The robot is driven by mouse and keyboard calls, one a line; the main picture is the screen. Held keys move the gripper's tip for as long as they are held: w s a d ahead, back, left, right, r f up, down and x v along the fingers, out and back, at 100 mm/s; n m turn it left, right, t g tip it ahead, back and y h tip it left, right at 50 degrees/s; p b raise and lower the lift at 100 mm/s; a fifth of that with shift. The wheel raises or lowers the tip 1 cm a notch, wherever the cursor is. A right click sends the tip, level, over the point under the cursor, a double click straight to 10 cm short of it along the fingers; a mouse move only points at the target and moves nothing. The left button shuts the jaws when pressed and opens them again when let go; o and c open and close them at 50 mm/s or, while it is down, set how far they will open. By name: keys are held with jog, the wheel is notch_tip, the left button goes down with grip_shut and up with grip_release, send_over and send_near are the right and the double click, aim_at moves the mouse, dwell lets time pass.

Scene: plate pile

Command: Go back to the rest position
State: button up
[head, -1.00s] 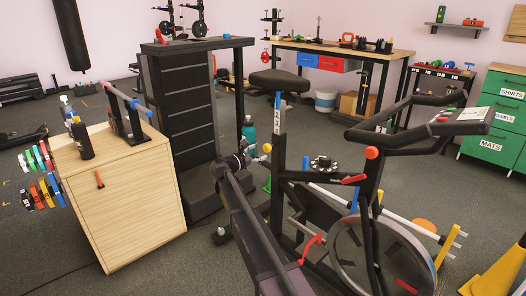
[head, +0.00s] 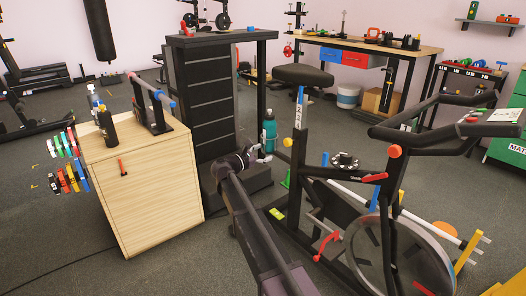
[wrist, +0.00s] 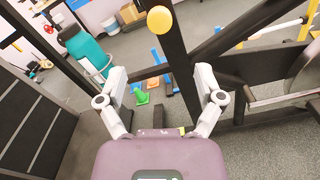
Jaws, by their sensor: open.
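My gripper (head: 264,152) is at the end of my dark arm, which reaches out over the floor between the black step tower and the exercise bike. In the wrist view my gripper (wrist: 163,82) has its two grey fingers spread wide, with nothing between them. Through the gap I see the floor, a green cone (wrist: 141,98), an orange cone (wrist: 153,82) and part of the bike's frame. The fingers look empty.
The exercise bike (head: 300,150) stands close on the right of my arm. A wooden cabinet (head: 150,190) is on the left, beside the black tower (head: 205,100). A teal bottle (head: 269,131) stands behind my gripper. Floor at front left is clear.

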jog(key=s+d+f+m+g+y+p, duration=0.25)
jog(key=s+d+f+m, duration=0.2)
jog(key=s+d, duration=0.3)
jog(key=s+d+f+m+g+y+p, duration=0.1)
jog(key=s+d+f+m+g+y, duration=0.25)
jog(key=s+d+m, duration=0.4)
jog(key=s+a+f+m+g+y+p, duration=0.2)
jog(key=s+m+y, duration=0.25)
jog(key=s, duration=0.65)
jog(key=s+a+f+m+g+y+p, duration=0.1)
jog(key=s+f+m+g+y+p, duration=0.25)
jog(key=s, duration=0.75)
notch_tip(320, 180, up, 39)
jog(key=m+p, duration=0.1)
jog(key=p, duration=3.4)
jog(key=shift+w+r+m+t+y, duration=0.2)
jog(key=shift+m+t+y, duration=0.1)
jog(key=shift+t, duration=0.15)
